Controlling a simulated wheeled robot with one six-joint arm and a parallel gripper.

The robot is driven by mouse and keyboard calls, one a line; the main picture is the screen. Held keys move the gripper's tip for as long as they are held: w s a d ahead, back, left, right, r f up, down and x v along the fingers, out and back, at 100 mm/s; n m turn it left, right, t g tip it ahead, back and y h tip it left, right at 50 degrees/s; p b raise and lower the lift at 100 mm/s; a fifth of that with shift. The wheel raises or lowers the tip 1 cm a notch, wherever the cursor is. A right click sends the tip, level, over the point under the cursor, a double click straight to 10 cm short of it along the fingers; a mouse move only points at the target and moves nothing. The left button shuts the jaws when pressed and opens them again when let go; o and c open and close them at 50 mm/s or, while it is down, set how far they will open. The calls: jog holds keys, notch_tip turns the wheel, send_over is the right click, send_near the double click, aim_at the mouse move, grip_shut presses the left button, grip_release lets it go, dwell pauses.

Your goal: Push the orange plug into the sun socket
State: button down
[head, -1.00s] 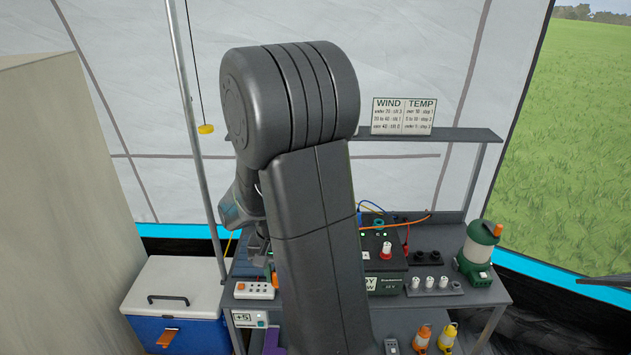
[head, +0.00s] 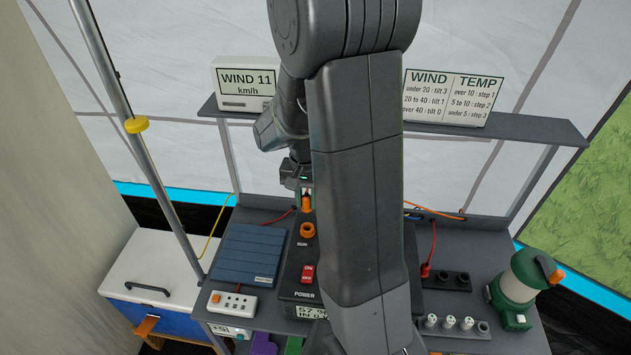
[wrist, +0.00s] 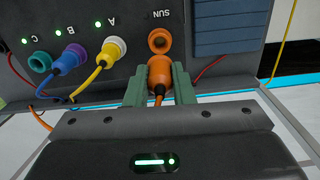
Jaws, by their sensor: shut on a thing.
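The orange plug (wrist: 160,76) is between the two green fingers of my gripper (wrist: 160,88) in the wrist view, its cord trailing toward the wrist. The gripper is shut on it. The orange sun socket (wrist: 158,40), with SUN written beside it, lies straight ahead of the plug's tip. They look very close; I cannot tell whether they touch. In the head view the plug (head: 306,203) hangs from my gripper (head: 305,190), just above the sun socket (head: 307,230) in the picture, with a small gap seen between them.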

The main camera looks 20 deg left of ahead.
aim_at(307, 210)
jog(key=shift+f+b, duration=1.55)
jog(key=shift+f, duration=0.6)
jog(key=shift+s+f+b, duration=0.1)
jog(key=shift+f+b, duration=1.25)
jog(key=shift+f, duration=0.15)
dwell(0.4)
jog(key=c, duration=1.2)
grip_release()
jog(key=shift+o, duration=0.2)
notch_tip(307, 210, up, 14)
jog(key=shift+f, duration=0.1)
jog(key=shift+f, duration=0.1)
notch_tip(307, 210, down, 14)
jog(key=shift+r, duration=0.45)
